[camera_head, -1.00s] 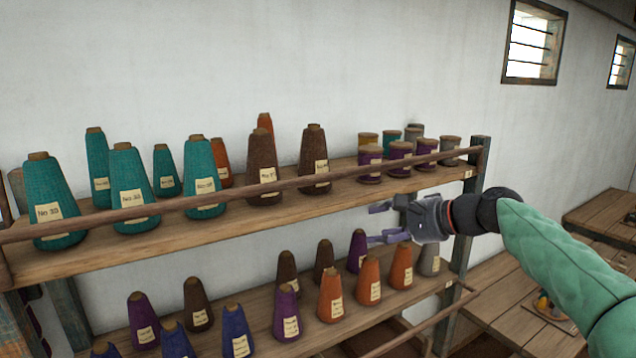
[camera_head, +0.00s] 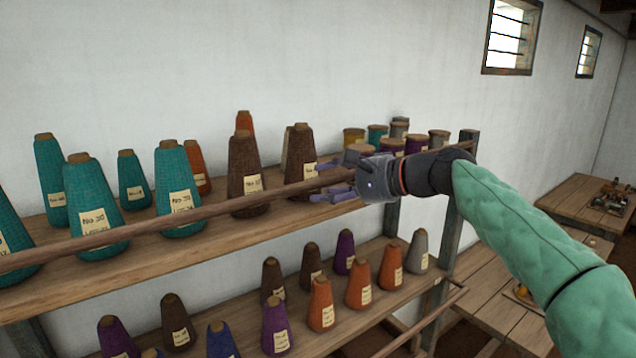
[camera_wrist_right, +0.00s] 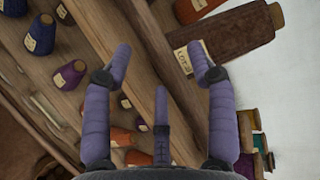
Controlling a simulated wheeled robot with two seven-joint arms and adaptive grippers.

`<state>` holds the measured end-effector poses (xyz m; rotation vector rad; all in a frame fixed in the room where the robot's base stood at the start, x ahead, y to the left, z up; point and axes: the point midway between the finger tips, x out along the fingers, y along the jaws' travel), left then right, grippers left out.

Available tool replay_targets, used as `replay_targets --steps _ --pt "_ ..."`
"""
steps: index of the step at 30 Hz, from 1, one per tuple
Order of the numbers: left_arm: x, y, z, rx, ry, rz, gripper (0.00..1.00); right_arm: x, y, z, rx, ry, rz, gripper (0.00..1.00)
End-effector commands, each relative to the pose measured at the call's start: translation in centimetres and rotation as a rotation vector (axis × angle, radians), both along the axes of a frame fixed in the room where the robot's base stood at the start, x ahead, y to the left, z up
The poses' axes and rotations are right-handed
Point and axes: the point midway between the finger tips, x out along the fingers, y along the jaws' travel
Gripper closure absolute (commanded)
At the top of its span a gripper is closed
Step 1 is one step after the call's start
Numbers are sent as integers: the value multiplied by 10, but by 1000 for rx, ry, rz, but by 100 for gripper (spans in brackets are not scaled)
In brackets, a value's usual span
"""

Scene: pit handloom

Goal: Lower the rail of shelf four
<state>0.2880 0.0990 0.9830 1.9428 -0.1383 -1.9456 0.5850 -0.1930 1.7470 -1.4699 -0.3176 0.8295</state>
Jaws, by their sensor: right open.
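The upper shelf (camera_head: 140,255) holds cones and spools, and a wooden rail (camera_head: 160,222) runs along its front, raised above the board in front of the cones. My right gripper (camera_head: 325,181) is open and empty near the rail, towards its right part; whether it touches the rail is not clear. In the right wrist view the open fingers (camera_wrist_right: 162,65) point at the wooden shelf and rail, with a brown labelled cone (camera_wrist_right: 225,40) close by. The lower rail (camera_head: 425,322) shows at the right end of the lower shelf. My left gripper is not seen. No shelf number is readable.
Teal cones (camera_head: 92,205) and a brown cone (camera_head: 243,172) stand close behind the upper rail. Orange cones (camera_head: 358,285) and purple ones stand on the lower shelf (camera_head: 340,325). A shelf post (camera_head: 452,240) is beside my right forearm. Wooden tables (camera_head: 500,290) stand at right.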

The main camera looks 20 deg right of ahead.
Motion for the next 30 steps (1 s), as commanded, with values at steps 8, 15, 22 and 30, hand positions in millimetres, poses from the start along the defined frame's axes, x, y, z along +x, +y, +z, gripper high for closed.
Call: replay_targets --steps 8,15,22,30 --pt "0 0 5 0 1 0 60 17 17 -7 1 -1 0 43" --pt "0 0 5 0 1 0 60 19 18 -8 0 -2 -1 43" --pt "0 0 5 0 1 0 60 19 18 -8 0 -2 -1 85" --pt "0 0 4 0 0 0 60 19 18 -8 1 -3 0 100"
